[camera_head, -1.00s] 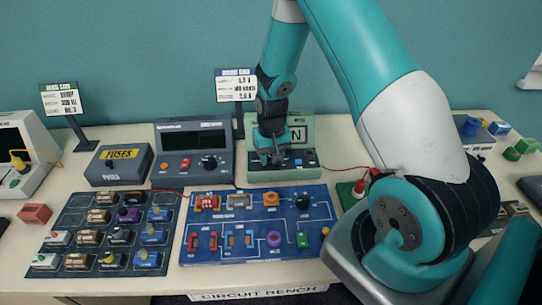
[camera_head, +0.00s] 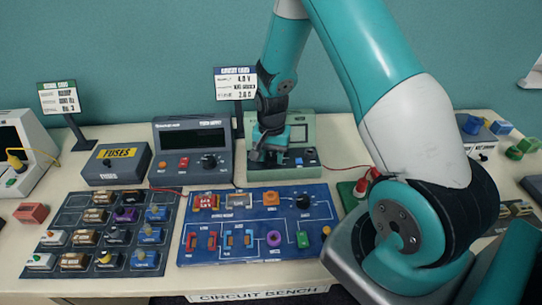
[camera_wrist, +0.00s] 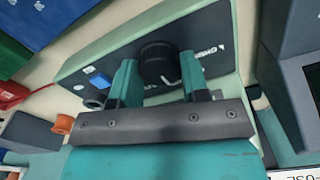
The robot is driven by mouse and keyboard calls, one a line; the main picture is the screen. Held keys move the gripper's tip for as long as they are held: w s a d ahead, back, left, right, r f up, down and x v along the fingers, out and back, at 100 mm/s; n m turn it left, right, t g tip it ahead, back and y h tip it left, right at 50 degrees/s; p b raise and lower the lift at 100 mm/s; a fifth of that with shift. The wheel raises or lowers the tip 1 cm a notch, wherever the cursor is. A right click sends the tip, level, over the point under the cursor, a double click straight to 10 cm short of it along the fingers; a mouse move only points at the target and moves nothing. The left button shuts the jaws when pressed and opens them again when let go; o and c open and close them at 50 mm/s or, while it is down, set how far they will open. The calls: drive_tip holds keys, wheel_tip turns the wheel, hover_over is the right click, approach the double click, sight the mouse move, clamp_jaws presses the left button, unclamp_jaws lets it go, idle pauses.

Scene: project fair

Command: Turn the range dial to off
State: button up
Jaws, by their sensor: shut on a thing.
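The range dial (camera_wrist: 157,62) is a black round knob on the panel of a pale green meter (camera_head: 309,173). A white mark shows on it in the wrist view, but I cannot tell which setting it points at. My gripper (camera_wrist: 158,74) has its two teal fingers on either side of the dial, shut on it. In the head view my gripper (camera_head: 262,153) is over the left part of the meter's panel and hides the dial. The meter's screen is partly behind my arm. A blue button (camera_wrist: 98,80) sits beside the dial.
A dark grey power supply (camera_head: 190,170) with a black knob stands close left of the meter. A blue circuit board (camera_head: 215,255) lies in front. A sign on a post (camera_head: 236,85) stands behind. A red plug and wire are at the right.

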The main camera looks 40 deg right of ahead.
sight(271, 156)
drive_tip(key=shift+r+m, duration=0.1)
drive_tip(key=shift+m, duration=0.4)
drive_tip(key=shift+w+a, duration=0.1)
drive_tip(key=o, duration=0.9)
wheel_tip(271, 156, up, 17)
drive_tip(key=b, duration=0.2)
drive_tip(key=shift+r+b, duration=0.2)
drive_tip(key=shift+b, duration=0.15)
